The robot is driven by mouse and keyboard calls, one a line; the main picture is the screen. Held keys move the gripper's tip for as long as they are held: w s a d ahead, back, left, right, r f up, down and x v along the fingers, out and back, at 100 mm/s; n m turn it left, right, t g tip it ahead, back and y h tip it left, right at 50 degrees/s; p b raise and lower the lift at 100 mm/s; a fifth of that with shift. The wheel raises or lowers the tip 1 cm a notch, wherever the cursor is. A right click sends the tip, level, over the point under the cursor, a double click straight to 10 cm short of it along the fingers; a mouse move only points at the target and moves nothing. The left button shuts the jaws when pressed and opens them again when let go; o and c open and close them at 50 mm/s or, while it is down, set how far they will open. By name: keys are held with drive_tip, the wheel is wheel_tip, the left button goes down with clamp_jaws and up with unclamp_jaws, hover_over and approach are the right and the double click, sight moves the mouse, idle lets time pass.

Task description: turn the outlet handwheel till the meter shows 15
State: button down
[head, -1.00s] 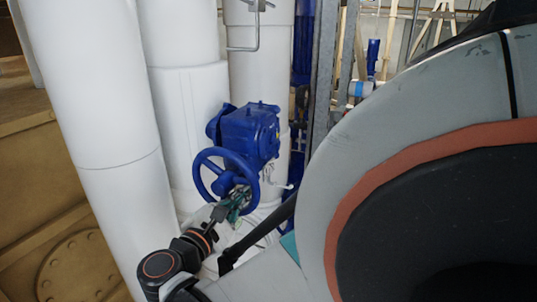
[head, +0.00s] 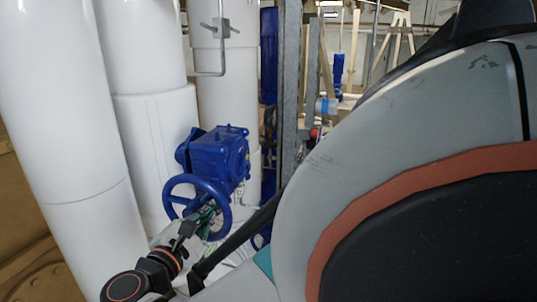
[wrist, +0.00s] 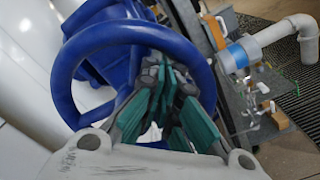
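The blue handwheel (head: 171,190) sits on the front of a blue valve gearbox (head: 218,155), in front of white pipes. In the wrist view the handwheel rim (wrist: 62,75) arches around my gripper. My gripper (head: 204,212) is at the lower right inside of the wheel in the head view. Its green-padded fingers (wrist: 165,85) reach into the wheel's opening and run close together towards the tips. Whether a spoke or hub is between them is hidden. No readable meter shows in either view.
Large white pipes (head: 58,110) stand left of and behind the valve. A grey metal post (head: 290,90) rises to its right. A blue-banded pipe (wrist: 236,57) shows right of the wheel in the wrist view. My own body fills the right of the head view.

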drive_tip(key=shift+r, duration=0.15)
drive_tip(key=shift+w+a+r+p, duration=0.1)
drive_tip(key=shift+a+r+p, duration=0.35)
drive_tip(key=shift+r, duration=0.3)
